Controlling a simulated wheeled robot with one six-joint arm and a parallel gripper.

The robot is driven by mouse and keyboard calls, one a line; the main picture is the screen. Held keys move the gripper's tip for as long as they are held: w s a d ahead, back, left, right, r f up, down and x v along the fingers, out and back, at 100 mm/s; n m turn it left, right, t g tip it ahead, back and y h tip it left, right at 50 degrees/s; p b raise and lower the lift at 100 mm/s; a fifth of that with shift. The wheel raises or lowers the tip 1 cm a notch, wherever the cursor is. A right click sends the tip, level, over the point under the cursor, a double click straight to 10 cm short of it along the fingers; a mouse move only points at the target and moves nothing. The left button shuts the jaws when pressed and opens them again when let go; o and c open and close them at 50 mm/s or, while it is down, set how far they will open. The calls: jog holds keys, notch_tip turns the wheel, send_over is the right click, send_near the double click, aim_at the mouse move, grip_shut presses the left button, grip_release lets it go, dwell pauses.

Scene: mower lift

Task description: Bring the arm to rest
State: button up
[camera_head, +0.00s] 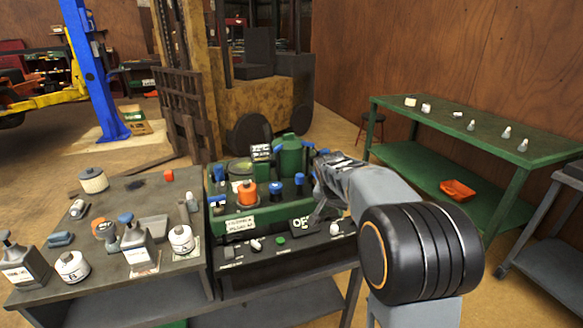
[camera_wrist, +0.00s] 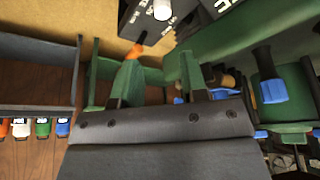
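My arm reaches in from the lower right of the head view, over the right end of the green machine (camera_head: 232,226) on the workbench. My gripper (camera_head: 318,214) is beside the machine's dark panel with white lettering, pointing down; the arm hides part of it. In the wrist view my gripper (camera_wrist: 154,82) shows a dark body with two fingers standing apart. I see nothing held between them. Green parts and blue caps are close beyond the fingers; whether the fingers touch anything is not clear.
A grey bench (camera_head: 130,192) at left holds bottles, cans and small parts. A green table (camera_head: 480,130) at right carries several small items, with an orange tray (camera_head: 457,190) on its lower shelf. A forklift (camera_head: 245,85) and blue lift post (camera_head: 92,70) stand behind. Open floor lies between.

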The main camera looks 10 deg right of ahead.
jog(key=s+a+r+n+y+p, duration=0.1)
jog(key=s+a+r+n+p, duration=0.1)
jog(key=s, duration=0.6)
jog(key=s+a+r+n+y+p, duration=0.1)
jog(key=s+a+r+n+p, duration=0.2)
jog(key=s, duration=0.5)
jog(key=s+a+r+n+p, duration=0.2)
jog(key=s+a+r+p, duration=0.2)
jog(key=s+r+p, duration=0.2)
jog(key=shift+s+a+r+n+y+p, duration=0.3)
jog(key=shift+s+n+y+p, duration=0.1)
jog(key=shift+s+p, duration=0.6)
jog(key=shift+s, duration=0.1)
